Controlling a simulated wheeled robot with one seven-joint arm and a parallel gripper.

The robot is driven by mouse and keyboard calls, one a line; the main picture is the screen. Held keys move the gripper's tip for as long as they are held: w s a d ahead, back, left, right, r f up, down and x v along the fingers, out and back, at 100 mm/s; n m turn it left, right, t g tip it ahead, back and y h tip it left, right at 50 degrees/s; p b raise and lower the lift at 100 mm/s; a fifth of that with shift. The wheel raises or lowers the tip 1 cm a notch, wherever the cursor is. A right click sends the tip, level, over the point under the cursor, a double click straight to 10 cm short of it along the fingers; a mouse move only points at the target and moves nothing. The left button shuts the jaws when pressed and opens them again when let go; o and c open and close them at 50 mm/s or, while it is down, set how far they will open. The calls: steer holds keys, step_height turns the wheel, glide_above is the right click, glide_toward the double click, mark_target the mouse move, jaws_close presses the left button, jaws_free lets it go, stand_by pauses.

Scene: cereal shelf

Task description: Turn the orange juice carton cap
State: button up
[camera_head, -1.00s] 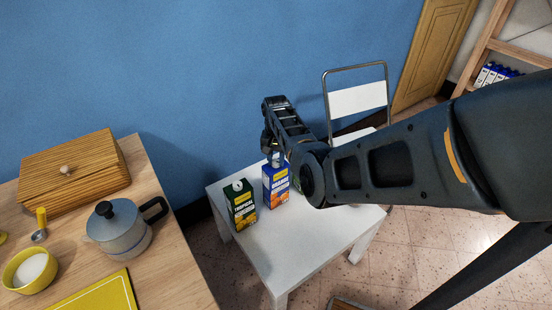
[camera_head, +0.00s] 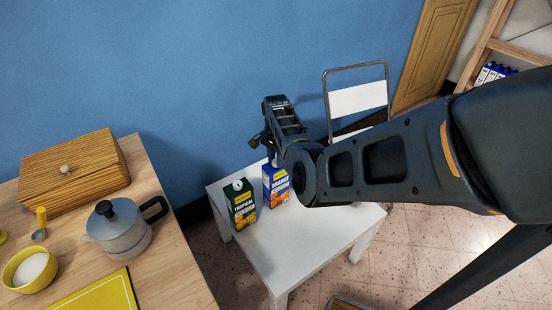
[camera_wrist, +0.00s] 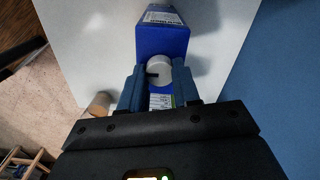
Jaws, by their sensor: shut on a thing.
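The orange juice carton (camera_head: 277,186), blue with a yellow label, stands upright on the small white table (camera_head: 296,236). In the wrist view the blue carton (camera_wrist: 162,40) shows from above with its round white cap (camera_wrist: 159,68). My gripper (camera_wrist: 158,84) is above the carton, with one finger on each side of the cap, shut on it. In the head view my gripper (camera_head: 268,142) is partly hidden behind my own arm, and the cap is mostly hidden there.
A dark green tropical juice carton (camera_head: 241,204) stands just left of the orange one. A folding chair (camera_head: 357,99) stands behind the table, near the blue wall.

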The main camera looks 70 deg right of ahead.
stand_by(0.3)
steer(key=o, duration=1.1)
step_height(320, 180, up, 8)
steer(key=shift+f+p, duration=0.1)
steer(key=shift+p, duration=0.2)
